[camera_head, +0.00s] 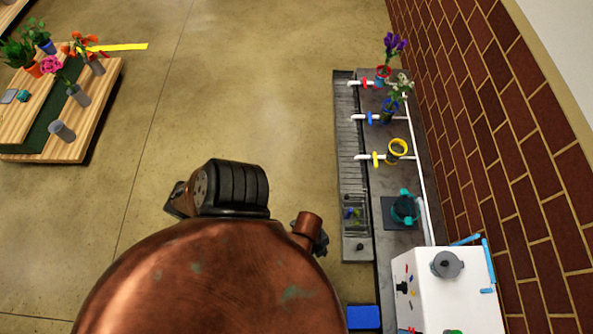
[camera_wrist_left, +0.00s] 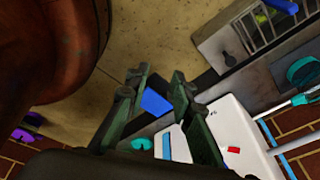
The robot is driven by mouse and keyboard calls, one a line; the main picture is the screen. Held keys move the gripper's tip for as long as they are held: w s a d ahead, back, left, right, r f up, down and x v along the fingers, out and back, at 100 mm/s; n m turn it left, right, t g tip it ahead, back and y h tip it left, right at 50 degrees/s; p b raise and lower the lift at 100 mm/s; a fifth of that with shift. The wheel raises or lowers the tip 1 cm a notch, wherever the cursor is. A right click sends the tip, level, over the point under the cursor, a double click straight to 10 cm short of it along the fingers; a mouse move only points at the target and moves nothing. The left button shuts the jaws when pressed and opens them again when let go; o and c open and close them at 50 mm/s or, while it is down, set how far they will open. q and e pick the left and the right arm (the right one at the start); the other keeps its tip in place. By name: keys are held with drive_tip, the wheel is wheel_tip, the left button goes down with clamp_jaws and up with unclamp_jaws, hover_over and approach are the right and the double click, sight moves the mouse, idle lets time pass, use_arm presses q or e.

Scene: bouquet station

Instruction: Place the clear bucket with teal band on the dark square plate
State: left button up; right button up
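A dark square plate (camera_head: 389,222) lies on the grey bench along the brick wall. A dark-looking round thing with teal parts (camera_head: 404,208) stands over its right part in the head view. I cannot tell whether this is the clear bucket with teal band, or whether it rests on the plate. A round teal-rimmed thing (camera_wrist_left: 303,72) also shows at the right edge of the left wrist view. A smaller teal thing (camera_wrist_left: 142,145) is partly hidden behind my left gripper. My left gripper (camera_wrist_left: 157,82) is open and empty. My right gripper is not in view.
Yellow (camera_head: 398,148) and blue (camera_head: 390,112) buckets stand farther along the bench, beside white pipes. A white box (camera_head: 450,290) stands at the near end, with a blue block (camera_head: 363,317) to its left. A wooden flower table (camera_head: 95,110) is at far left. Floor between is clear.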

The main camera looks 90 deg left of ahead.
use_arm(q)
drive_tip(key=s+a+r+n+g, duration=0.1)
drive_tip(key=s+a+r+n, duration=0.1)
drive_tip(key=s+n, duration=0.4)
drive_tip(key=s+a+r+n+y, duration=0.1)
drive_tip(key=s+a+r+n, duration=0.1)
drive_tip(key=s+r+n, duration=0.2)
drive_tip(key=shift+s+n+g, duration=0.4)
drive_tip(key=shift+s+n, duration=0.6)
drive_tip(key=shift+s, duration=0.15)
drive_tip(key=shift+a, duration=0.1)
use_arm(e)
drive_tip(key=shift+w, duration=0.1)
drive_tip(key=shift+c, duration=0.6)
